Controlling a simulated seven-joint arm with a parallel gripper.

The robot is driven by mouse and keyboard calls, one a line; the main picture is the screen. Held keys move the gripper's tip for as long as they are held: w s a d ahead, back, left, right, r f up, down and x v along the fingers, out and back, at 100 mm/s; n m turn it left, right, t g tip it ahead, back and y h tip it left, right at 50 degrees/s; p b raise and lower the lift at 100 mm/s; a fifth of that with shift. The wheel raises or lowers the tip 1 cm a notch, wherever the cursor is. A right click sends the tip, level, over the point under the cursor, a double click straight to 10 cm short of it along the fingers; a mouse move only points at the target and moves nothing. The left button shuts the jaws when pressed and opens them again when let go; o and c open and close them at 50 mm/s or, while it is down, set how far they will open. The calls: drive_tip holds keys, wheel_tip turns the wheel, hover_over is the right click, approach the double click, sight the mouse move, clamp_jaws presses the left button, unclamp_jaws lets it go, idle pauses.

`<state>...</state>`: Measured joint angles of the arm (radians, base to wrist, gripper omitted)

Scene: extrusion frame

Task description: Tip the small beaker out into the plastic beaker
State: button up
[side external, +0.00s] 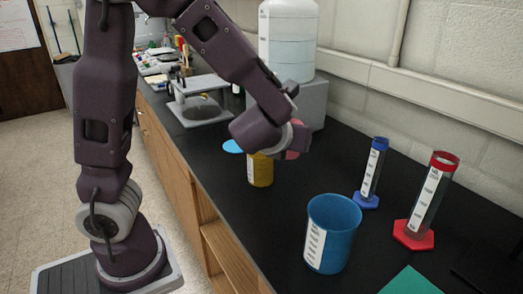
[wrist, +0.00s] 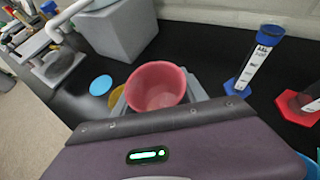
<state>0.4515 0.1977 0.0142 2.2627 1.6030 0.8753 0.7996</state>
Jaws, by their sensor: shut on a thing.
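My gripper (side external: 297,138) is shut on a small red-pink beaker (wrist: 157,86), with a grey finger on each side of it in the wrist view. The beaker's open mouth shows there; I cannot tell what is inside. In the side view my gripper mostly hides this beaker, and only pink bits (side external: 292,155) show. A larger blue beaker (side external: 332,235) with a white label stands upright on the black bench, nearer the side camera and apart from my gripper. Only its edge shows at the right of the wrist view (wrist: 312,168).
A yellow beaker (side external: 261,171) stands close behind my gripper, beside a light blue disc (side external: 232,146). A blue-topped cylinder (side external: 372,172) and a red-topped cylinder (side external: 429,198) stand to the right. A green sheet (side external: 410,282) lies in front. A large white container (side external: 287,40) stands behind.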

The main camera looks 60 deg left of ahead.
drive_tip(key=s+a+n+g+y, duration=0.1)
drive_tip(key=a, duration=0.1)
drive_tip(key=s+a+n, duration=0.1)
drive_tip(key=s+a, duration=0.1)
drive_tip(key=a, duration=0.1)
drive_tip(key=s+a+n+g+y, duration=0.1)
drive_tip(key=a, duration=0.2)
drive_tip(key=shift+s+n+g+y, duration=0.15)
drive_tip(key=shift+n+g+y, duration=0.15)
drive_tip(key=s+a+n+g+y, duration=0.2)
drive_tip(key=s+a+n+g, duration=0.3)
drive_tip(key=s+a, duration=0.35)
drive_tip(key=f, duration=1)
drive_tip(key=shift+d+f, duration=0.2)
drive_tip(key=shift+d, duration=0.05)
drive_tip(key=shift+w+r, duration=0.1)
drive_tip(key=shift+w, duration=0.05)
